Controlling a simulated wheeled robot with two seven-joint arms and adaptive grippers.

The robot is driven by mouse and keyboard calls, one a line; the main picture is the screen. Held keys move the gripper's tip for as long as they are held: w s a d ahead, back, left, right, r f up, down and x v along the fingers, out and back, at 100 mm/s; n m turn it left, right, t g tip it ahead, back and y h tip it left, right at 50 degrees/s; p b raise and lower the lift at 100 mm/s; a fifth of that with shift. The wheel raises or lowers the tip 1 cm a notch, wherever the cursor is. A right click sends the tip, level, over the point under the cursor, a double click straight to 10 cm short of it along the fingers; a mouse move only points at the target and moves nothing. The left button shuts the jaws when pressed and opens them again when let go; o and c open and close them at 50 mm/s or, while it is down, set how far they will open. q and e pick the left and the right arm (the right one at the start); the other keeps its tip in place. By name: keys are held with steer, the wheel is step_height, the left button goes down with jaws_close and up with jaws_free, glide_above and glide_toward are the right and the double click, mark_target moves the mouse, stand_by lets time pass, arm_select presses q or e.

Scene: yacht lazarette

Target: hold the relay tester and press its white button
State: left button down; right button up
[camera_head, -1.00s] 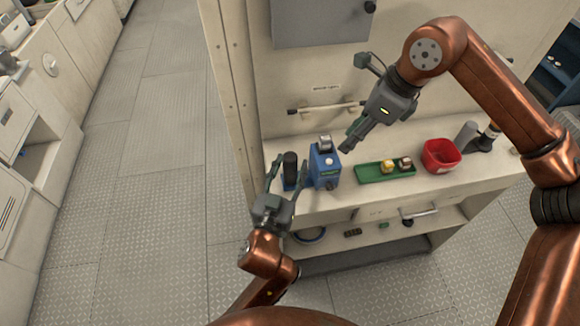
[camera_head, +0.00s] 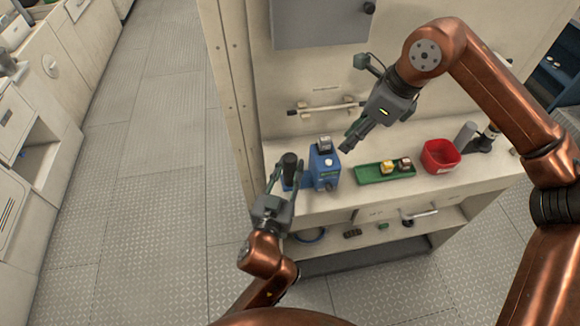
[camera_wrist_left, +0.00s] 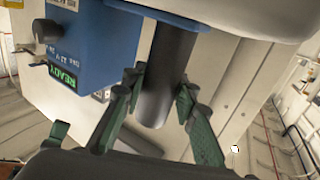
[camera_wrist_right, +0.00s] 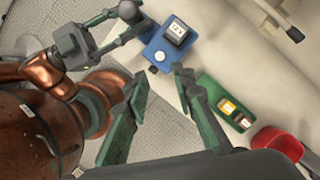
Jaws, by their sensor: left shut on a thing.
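The relay tester (camera_head: 325,170) is a blue box standing upright on the counter, with a grey-topped block on it and a dark cylindrical handle (camera_head: 289,163) at its left side. My left gripper (camera_head: 284,180) is shut on this handle; the left wrist view shows the dark handle (camera_wrist_left: 163,80) between the fingers and a green READY label (camera_wrist_left: 63,77) on the blue box. The white button (camera_wrist_right: 160,56) shows on the tester in the right wrist view. My right gripper (camera_head: 349,142) is open and empty, above and to the right of the tester, apart from it.
A green tray (camera_head: 372,179) with a yellow and a dark relay-like block stands right of the tester. A red bin (camera_head: 440,155) is further right, near a grey cylinder (camera_head: 466,133). A rail (camera_head: 325,108) runs along the wall behind. A lower shelf holds small items.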

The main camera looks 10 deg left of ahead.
jaws_close()
stand_by(1.3)
